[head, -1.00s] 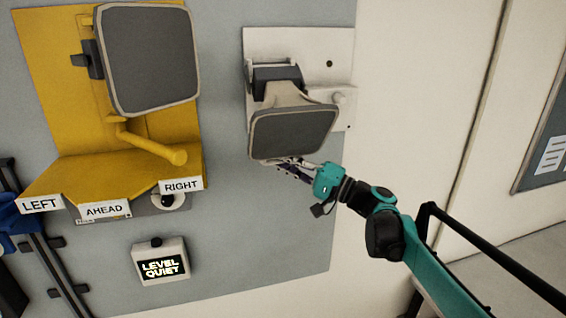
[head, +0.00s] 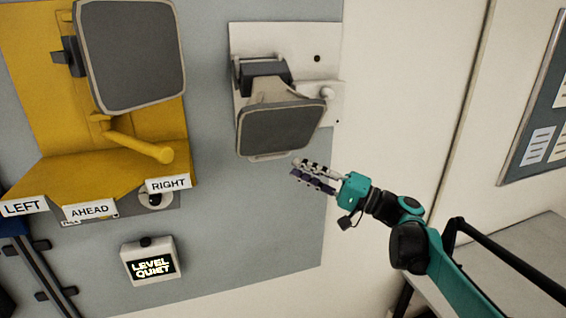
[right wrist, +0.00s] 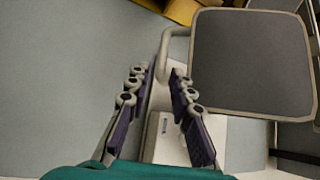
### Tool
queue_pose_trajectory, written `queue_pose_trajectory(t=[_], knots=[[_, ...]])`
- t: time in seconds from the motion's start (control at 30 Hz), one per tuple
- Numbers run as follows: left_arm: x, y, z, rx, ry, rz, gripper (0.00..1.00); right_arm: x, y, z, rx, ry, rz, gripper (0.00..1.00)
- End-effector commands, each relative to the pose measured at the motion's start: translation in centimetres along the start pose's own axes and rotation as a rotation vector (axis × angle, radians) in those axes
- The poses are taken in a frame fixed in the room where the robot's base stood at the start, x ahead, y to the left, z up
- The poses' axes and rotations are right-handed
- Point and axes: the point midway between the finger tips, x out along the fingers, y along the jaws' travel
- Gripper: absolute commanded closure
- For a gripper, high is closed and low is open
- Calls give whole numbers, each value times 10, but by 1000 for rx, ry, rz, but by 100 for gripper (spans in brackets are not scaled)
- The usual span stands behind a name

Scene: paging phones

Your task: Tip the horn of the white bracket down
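The white bracket (head: 325,45) is fixed to the grey panel at the upper middle of the head view. Its horn (head: 280,128) has a dark grey square face with a pale rim and hangs forward from a dark hinge block. A thin pale bar shows under the horn's lower edge. In the right wrist view the horn's face (right wrist: 250,60) fills the upper right, with a pale loop beside it. My right gripper (head: 313,173) is open and empty, below and right of the horn and apart from it in the head view. My left gripper is not in view.
A yellow bracket (head: 40,90) with a larger horn (head: 130,52) and lever (head: 140,145) is at left, above LEFT, AHEAD and RIGHT labels. A small display (head: 152,265) reads "LEVEL QUIET". The grey panel below the white bracket is clear.

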Motion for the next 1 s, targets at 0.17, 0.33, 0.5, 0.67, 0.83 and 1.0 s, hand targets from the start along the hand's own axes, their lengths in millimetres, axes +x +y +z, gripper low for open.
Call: queue_pose_trajectory(t=[0.17, 0.33, 0.5, 0.67, 0.83, 1.0], knots=[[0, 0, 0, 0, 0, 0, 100, -24, 0, -1, -1, 2, 1, 78], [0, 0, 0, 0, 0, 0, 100, -30, 0, 0, 0, 0, 0, 78], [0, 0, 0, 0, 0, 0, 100, -30, 0, 0, 0, -1, 0, 78], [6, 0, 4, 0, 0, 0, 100, -30, 12, 9, -1, -7, 32, 78], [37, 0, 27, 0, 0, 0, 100, -39, 82, 68, -20, -40, 257, 78], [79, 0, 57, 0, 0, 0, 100, -83, 188, 149, -93, -77, 607, 78]])
